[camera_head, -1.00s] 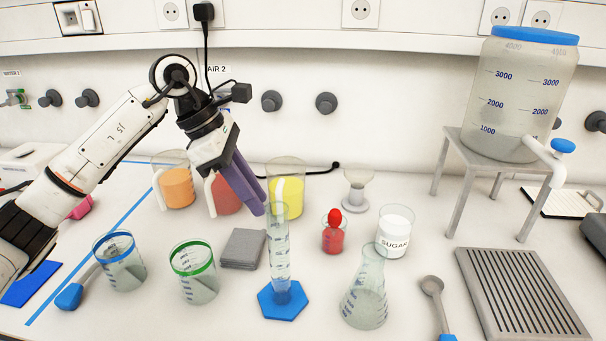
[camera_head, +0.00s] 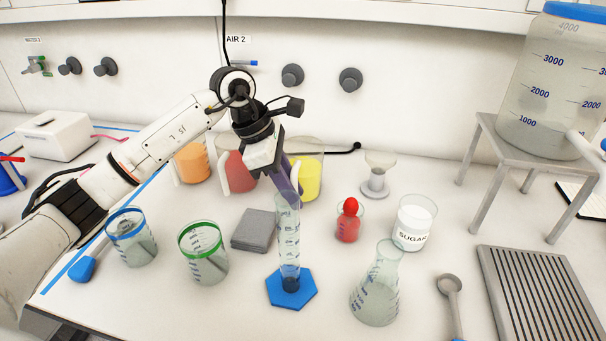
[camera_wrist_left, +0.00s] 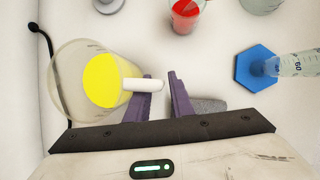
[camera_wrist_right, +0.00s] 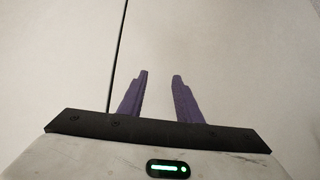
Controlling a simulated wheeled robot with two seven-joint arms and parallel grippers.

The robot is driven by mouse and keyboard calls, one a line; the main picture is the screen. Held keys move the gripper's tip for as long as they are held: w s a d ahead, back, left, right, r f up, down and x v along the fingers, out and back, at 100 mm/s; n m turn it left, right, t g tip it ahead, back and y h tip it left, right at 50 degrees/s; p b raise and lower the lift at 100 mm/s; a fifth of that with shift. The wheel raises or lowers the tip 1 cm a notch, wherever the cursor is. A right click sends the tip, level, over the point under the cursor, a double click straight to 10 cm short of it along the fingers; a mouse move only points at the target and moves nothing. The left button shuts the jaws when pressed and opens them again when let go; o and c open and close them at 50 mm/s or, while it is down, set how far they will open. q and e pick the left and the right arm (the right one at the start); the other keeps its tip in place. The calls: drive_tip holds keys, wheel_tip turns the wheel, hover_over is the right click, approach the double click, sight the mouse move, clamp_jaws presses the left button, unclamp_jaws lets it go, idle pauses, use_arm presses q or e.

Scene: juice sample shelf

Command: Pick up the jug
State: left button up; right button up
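Three clear jugs with white handles stand in a row at the back of the bench: orange (camera_head: 191,163), red (camera_head: 240,170) and yellow (camera_head: 309,180). My left gripper (camera_head: 288,180) reaches down at the yellow jug and partly hides it. In the left wrist view, the yellow jug (camera_wrist_left: 100,82) is left of the fingers, and its white handle (camera_wrist_left: 143,84) reaches into the gap between the open fingertips (camera_wrist_left: 160,85). I cannot tell whether a finger touches the handle. My right gripper (camera_wrist_right: 160,76) is open and empty before a plain pale surface.
A graduated cylinder on a blue base (camera_head: 291,288) stands in front of my left gripper.

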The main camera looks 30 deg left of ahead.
use_arm(q)
drive_tip(key=shift+w+d+f, duration=0.15)
drive_tip(key=shift+f, duration=0.4)
clamp_jaws()
drive_tip(key=shift+r, duration=0.2)
idle(0.8)
